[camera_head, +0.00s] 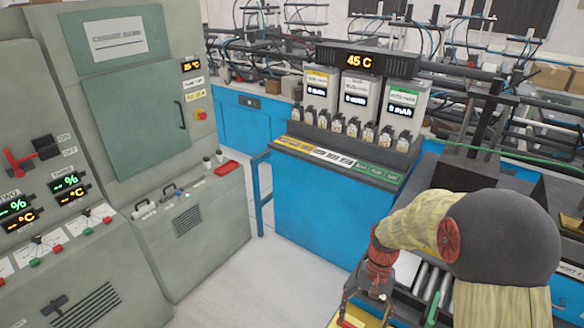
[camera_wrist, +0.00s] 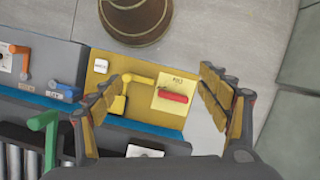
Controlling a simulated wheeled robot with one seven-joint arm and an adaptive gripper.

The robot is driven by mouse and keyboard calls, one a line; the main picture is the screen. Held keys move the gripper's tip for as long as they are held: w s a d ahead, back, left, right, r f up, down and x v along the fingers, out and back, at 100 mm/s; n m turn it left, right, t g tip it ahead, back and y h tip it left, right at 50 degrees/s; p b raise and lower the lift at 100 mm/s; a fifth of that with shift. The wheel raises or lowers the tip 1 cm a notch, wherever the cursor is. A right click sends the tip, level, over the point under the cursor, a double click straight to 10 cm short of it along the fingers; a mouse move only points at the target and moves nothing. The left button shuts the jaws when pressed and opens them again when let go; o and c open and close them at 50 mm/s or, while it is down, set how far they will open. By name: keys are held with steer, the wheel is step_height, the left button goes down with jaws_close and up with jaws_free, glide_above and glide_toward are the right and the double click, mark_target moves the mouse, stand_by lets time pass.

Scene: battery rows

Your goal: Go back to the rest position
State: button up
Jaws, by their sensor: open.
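My gripper (camera_head: 366,300) is low in the head view, in front of the blue bench. In the wrist view its two fingers (camera_wrist: 160,100) stand wide apart with nothing held between them. Beyond them lies a yellow panel (camera_wrist: 99,82). On it are a red handle (camera_wrist: 173,97) on a pale yellow plate and a yellow lever (camera_wrist: 138,79). The panel shows between the fingers; I cannot tell the exact gap to it. The rest position is not marked in either view.
The blue bench (camera_head: 310,210) carries a battery rack (camera_head: 357,125) under a 45 C display (camera_head: 360,62). Grey cabinets (camera_head: 185,225) stand on the left. Bare floor (camera_head: 270,275) lies between. An orange lever (camera_wrist: 26,62), blue handle (camera_wrist: 65,92) and green lever (camera_wrist: 48,130) are beside the panel.

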steer(key=s+r+n+t+b, duration=0.1)
steer(key=s+r+n+t, duration=0.1)
steer(key=s+r+t, duration=0.2)
steer(key=s+a+r+n+t+h+b, duration=0.1)
steer(key=s+r+t, duration=0.3)
steer(key=s+r, duration=0.7)
step_height(320, 180, up, 9)
steer(key=shift+s+r+n+t+h, duration=0.1)
steer(key=shift+s+n+t+h, duration=0.2)
steer(key=shift+n+t, duration=0.1)
